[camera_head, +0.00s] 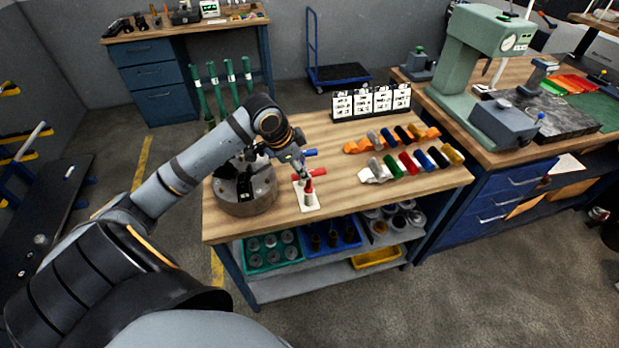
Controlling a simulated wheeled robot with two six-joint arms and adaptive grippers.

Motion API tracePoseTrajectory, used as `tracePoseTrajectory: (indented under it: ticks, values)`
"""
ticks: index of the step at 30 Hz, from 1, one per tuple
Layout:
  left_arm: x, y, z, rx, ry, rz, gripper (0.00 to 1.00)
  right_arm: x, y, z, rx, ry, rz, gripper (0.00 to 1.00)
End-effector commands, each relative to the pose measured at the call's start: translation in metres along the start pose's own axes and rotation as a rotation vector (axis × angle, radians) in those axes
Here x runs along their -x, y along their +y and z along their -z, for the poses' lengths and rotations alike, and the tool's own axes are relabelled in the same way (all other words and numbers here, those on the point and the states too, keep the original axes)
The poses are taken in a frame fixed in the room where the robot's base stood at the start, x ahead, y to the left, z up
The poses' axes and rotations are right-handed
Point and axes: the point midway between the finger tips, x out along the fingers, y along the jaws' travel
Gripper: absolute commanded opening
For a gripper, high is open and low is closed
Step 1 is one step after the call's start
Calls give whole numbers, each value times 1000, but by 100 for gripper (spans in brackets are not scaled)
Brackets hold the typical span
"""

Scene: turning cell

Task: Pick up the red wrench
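The red wrench (309,186) stands at the white holder plate (310,206) near the middle of the wooden bench. Its red upper end points to the right. A similar blue tool (310,153) shows just behind it. My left gripper (301,168) is small in the view, right at the red wrench's upper part and left of the blue tool. Its fingers are partly hidden and too small to tell whether they touch the wrench or are closed. My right gripper is not in view.
A round dark metal fixture (246,195) stands left of the holder, below my wrist. Rows of coloured cylinders (409,163) lie to the right, with a label rack (371,103) behind. Bare bench top (350,210) lies right of the holder. A green press (474,60) stands on the right bench.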

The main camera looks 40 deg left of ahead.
Motion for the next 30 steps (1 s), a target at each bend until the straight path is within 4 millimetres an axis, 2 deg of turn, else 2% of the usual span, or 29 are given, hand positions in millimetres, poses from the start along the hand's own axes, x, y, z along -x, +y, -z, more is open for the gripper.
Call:
tracePoseTrajectory:
  ticks: [3, 10, 16, 21, 28, 30]
  values:
    - [-6, 1, 1, 0, 0, -1, 48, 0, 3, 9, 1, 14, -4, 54]
    - [-12, 2, 3, 1, 2, -3, 48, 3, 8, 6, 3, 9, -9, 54]
    - [-35, 6, 11, 4, 3, -6, 48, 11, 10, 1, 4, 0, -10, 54]
    - [-56, 5, 9, 1, -1, -2, 48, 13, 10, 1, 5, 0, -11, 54]
    - [-59, 5, 8, -2, -2, 0, 48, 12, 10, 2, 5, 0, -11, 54]
    - [-59, 5, 8, -2, -2, 0, 40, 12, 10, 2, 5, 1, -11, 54]
